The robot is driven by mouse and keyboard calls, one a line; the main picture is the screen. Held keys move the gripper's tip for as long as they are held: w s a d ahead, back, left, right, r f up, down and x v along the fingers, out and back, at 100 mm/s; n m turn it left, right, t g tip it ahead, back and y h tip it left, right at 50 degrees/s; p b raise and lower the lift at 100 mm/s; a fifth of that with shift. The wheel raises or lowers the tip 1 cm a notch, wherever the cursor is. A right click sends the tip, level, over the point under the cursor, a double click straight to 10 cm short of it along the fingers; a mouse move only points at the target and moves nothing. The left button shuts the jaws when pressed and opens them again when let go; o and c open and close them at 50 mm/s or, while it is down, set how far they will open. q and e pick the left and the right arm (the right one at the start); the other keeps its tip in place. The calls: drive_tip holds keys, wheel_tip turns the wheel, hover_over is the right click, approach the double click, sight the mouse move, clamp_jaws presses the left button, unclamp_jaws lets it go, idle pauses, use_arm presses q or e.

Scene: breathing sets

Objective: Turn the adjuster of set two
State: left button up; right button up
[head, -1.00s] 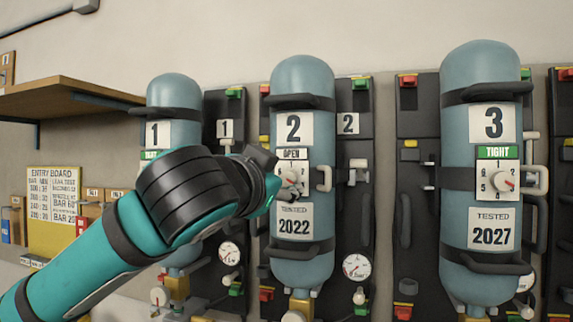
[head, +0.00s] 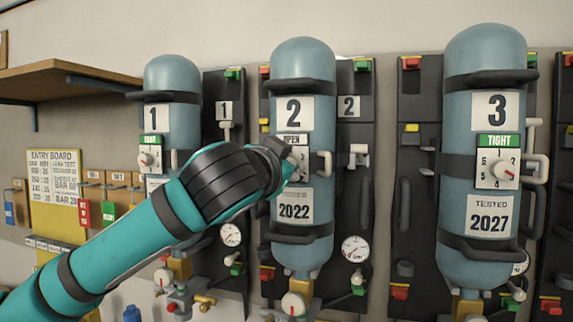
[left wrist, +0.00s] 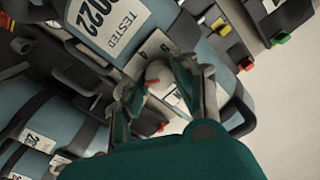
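Set two is the middle blue cylinder (head: 303,75), with a "2" plate, an "OPEN" label and a "2022" tag. Its adjuster is a white round knob (left wrist: 157,74) with a red pointer on a numbered plate. In the head view my left gripper (head: 287,157) covers most of that dial. In the left wrist view the parted fingers of my left gripper (left wrist: 157,88) stand on either side of the knob. I cannot tell whether they touch it. The dial's setting cannot be read. My right gripper is not in view.
Set one (head: 172,72) stands to the left and set three (head: 484,58), labelled "TIGHT", to the right. A white side handle (head: 324,165) sits just right of the set two dial. A wooden shelf (head: 70,75) juts out at the upper left.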

use_arm(q)
clamp_jaws()
drive_tip(key=m+p, duration=0.2)
drive_tip(key=m, duration=0.9)
drive_tip(key=shift+d+f+p, duration=0.1)
drive_tip(key=shift+p, duration=0.25)
drive_tip(key=shift+m, duration=0.5)
drive_tip(key=shift+f, duration=0.1)
drive_tip(key=o, duration=0.8)
unclamp_jaws()
drive_tip(key=shift+o, duration=0.2)
